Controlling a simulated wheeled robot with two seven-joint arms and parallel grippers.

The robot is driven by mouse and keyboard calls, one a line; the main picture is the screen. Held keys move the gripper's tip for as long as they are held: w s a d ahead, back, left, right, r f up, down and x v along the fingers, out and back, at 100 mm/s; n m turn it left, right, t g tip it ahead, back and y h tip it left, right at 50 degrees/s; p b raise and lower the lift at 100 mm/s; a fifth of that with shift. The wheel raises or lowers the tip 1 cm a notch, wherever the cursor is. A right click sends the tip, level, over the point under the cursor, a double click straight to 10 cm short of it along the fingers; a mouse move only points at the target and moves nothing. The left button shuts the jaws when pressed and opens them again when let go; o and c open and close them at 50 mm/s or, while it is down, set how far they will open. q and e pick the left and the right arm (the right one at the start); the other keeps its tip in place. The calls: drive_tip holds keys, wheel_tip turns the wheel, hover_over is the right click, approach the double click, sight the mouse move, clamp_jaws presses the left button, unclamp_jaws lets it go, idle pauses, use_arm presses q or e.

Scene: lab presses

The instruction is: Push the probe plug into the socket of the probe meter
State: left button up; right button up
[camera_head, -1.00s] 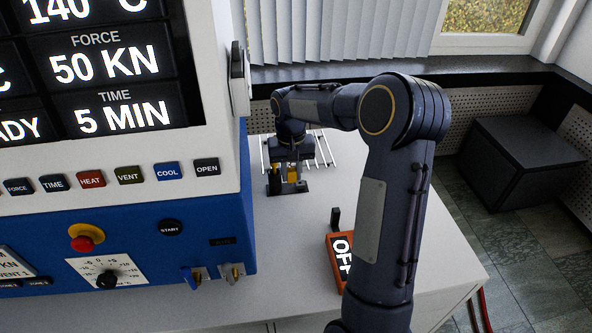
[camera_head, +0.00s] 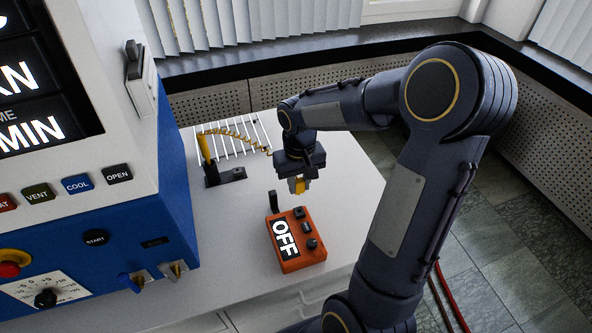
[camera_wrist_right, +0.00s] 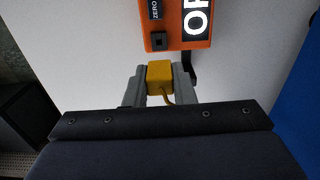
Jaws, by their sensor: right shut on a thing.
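The probe plug is a small yellow block (camera_head: 298,185), also in the right wrist view (camera_wrist_right: 159,74) with its thin cord below it. My right gripper (camera_head: 299,184) is shut on it, with its grey fingers on either side in the wrist view (camera_wrist_right: 159,80). The probe meter is an orange box (camera_head: 290,264) reading OFF, on the white table just in front of the gripper; part of it shows in the wrist view (camera_wrist_right: 174,42). A black square socket (camera_wrist_right: 159,39) sits near the ZERO label, apart from the plug. My left gripper is out of view.
A yellow-handled probe (camera_head: 205,150) stands in a black holder (camera_head: 226,176), with a coiled yellow cord (camera_head: 238,137). A white wire rack (camera_head: 235,148) lies behind. The blue and white press (camera_head: 150,215) stands at the left. Bare table lies between press and meter.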

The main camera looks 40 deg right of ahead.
sight(299, 192)
drive_tip(key=shift+s, duration=0.1)
idle(0.3)
drive_tip(key=shift+f+b, duration=2.4)
drive_tip(key=shift+f, duration=0.55)
drive_tip(key=shift+f+b, duration=0.8)
drive_tip(key=shift+f, duration=0.25)
drive_tip(key=o, duration=1)
drive_tip(key=shift+r, duration=0.1)
drive_tip(key=shift+o, duration=0.2)
drive_tip(key=shift+r, duration=0.15)
